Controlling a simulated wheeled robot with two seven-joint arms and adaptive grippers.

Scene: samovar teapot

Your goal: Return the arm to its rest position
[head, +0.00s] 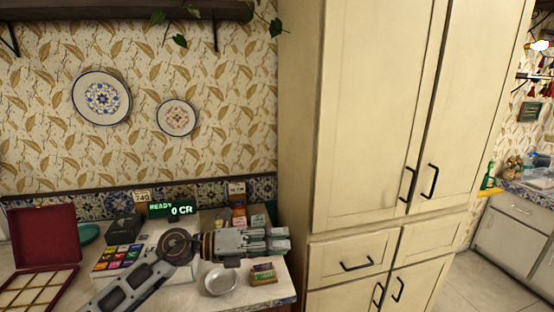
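My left arm comes in from the lower left and reaches across the counter. My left gripper (278,239) points to the right above the counter's right part, close to the tall cream cupboard. Its fingers are seen small and from the side, so I cannot tell whether they are open or shut. I see nothing clearly held in it. My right gripper is not in view. No samovar or teapot shows.
Below the gripper are a metal bowl (220,281) and small boxes (263,273). Packets (238,210) stand behind it. A register with a green display (171,209) and an open red case (45,240) are further left. The cream cupboard (375,120) bounds the counter.

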